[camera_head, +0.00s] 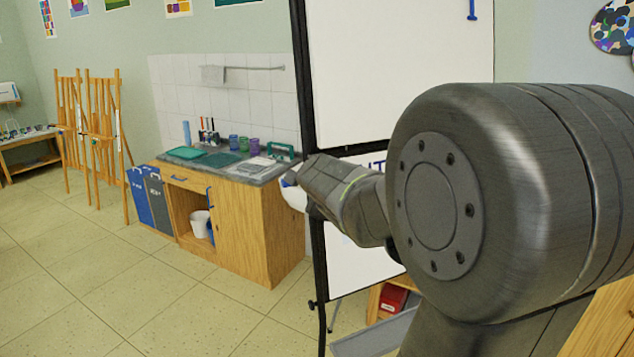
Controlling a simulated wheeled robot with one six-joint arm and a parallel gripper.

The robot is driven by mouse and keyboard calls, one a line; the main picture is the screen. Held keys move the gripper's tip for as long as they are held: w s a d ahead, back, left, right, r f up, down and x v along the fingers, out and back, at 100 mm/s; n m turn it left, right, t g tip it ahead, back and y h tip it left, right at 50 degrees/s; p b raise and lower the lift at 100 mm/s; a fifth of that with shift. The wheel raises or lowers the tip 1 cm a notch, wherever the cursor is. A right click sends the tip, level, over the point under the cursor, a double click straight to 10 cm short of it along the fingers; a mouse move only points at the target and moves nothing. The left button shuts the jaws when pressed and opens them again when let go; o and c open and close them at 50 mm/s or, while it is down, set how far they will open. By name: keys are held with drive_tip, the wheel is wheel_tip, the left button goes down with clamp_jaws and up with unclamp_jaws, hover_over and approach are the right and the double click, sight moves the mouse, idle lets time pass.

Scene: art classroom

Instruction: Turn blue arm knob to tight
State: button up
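My arm reaches in from the right and its far end, with my gripper (303,190), is beside the black left post (305,80) of a whiteboard stand. A small white and blue piece (292,195) shows just left of my gripper; I cannot tell whether it is the blue arm knob or whether my gripper touches it. My fingertips are too small and hidden to show if they are open or shut. A blue hook-like part (472,10) hangs on the upper white panel (400,70), well above my arm. A small dark knob (312,303) is low on the stand's post.
A wooden sink cabinet (245,225) with cups and trays on top stands behind my gripper to the left. Wooden easels (103,140) stand farther left. The tiled floor (90,280) at the front left is clear. A low shelf with a red box (392,298) is below my arm.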

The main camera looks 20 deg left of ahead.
idle(0.4)
drive_tip(key=o, duration=1)
drive_tip(key=shift+c, duration=0.2)
drive_tip(key=p+v, duration=0.5)
drive_tip(key=v, duration=0.9)
drive_tip(key=shift+w+a+f, duration=0.1)
drive_tip(key=shift+w, duration=0.1)
